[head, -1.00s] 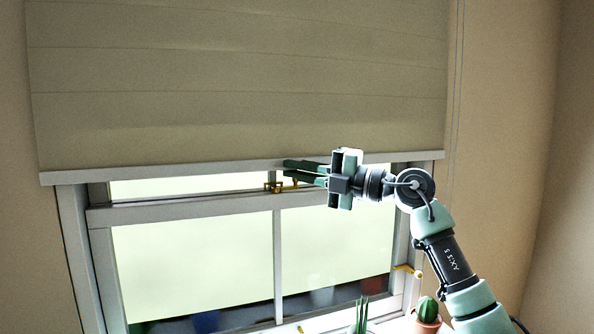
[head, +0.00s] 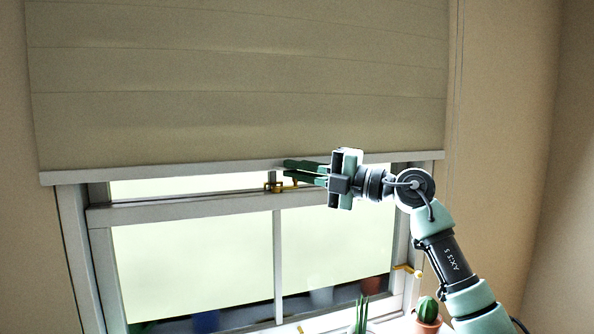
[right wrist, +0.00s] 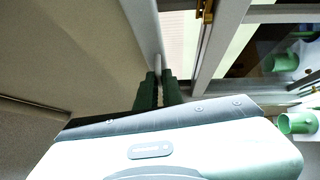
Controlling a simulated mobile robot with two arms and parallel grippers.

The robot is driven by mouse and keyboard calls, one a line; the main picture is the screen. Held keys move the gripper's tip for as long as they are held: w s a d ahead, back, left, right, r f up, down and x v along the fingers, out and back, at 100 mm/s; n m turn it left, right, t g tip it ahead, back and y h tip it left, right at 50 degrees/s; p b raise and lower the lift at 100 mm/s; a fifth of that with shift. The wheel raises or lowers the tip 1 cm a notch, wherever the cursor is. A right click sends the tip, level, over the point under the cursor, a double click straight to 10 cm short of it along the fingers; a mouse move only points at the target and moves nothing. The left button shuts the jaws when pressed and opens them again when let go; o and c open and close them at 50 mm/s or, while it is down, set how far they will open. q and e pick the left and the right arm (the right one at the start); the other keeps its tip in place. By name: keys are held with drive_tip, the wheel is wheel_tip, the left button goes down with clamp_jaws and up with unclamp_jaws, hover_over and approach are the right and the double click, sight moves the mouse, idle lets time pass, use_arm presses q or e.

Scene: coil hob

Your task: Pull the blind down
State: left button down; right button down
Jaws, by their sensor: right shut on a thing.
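The beige blind (head: 230,85) hangs over the upper part of the window, with a pale bottom bar (head: 130,174) along its lower edge. My right gripper (head: 288,170) is at this bar, right of its middle. The part of the bar between the fingers is hidden. My left gripper is not in view.
A brass latch (head: 276,187) sits on the window frame just below the gripper. A yellow handle (head: 407,270) is at the lower right of the window. A potted cactus (head: 427,312) and a spiky plant (head: 361,316) stand on the sill. A thin cord (head: 455,90) hangs right of the blind.

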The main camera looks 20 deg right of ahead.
wheel_tip(320, 180, down, 31)
drive_tip(key=b, duration=1.4)
drive_tip(key=shift+f, duration=0.2)
drive_tip(key=shift+a+f, duration=0.1)
drive_tip(key=c, duration=2)
unclamp_jaws()
drive_tip(key=o, duration=0.4)
drive_tip(key=shift+o, duration=0.2)
